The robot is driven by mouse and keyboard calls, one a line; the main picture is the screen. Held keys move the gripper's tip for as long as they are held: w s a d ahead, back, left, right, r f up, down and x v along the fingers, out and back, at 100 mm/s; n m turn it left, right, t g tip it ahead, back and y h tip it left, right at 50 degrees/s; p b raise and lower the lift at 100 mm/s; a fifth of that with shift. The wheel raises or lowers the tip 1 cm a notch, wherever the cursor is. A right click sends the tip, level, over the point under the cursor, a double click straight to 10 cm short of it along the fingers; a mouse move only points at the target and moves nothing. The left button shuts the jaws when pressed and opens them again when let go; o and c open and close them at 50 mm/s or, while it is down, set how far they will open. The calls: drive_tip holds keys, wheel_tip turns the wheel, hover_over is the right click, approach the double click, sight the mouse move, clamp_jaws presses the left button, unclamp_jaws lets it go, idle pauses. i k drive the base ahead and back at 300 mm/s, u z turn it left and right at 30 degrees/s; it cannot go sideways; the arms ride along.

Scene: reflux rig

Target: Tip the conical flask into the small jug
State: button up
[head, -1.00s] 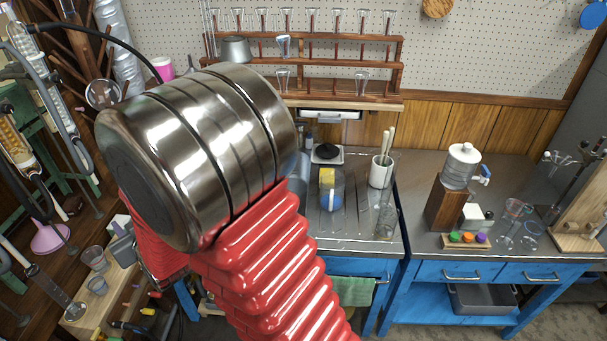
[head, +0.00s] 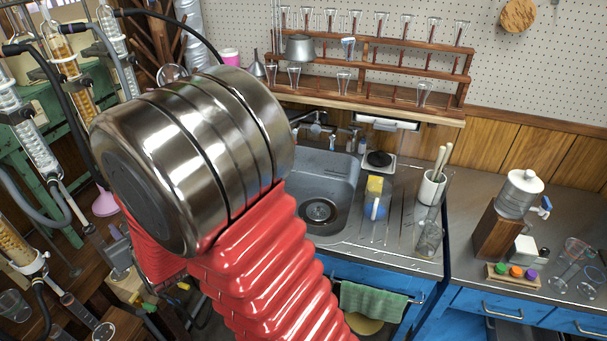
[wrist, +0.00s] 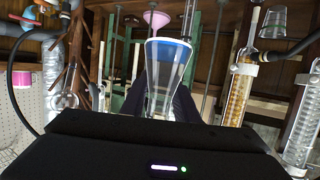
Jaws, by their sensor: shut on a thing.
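The conical flask (wrist: 167,72) is clear with blue liquid at its wide end, seen in the wrist view. That end points up in this picture, which looks upside down. My gripper (wrist: 174,106) is shut on the flask; its dark fingers show behind and beside the narrower part. In the head view my red, steel-capped arm hides the gripper and flask. A grey metal vessel (head: 300,47) stands on the wooden rack; I cannot tell whether it is the small jug.
A wooden rack (head: 440,97) of glassware is on the back wall. A sink (head: 342,172) is right of my arm. Glass condensers with amber liquid (head: 77,85) and a pink funnel (head: 105,203) crowd the left. A water dispenser (head: 520,190) stands on the right counter.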

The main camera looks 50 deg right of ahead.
sight(379, 192)
drive_tip(key=u, duration=0.4)
drive_tip(key=k, duration=1.3)
drive_tip(key=z, duration=0.15)
drive_tip(key=i, duration=0.75)
drive_tip(key=z, duration=0.5)
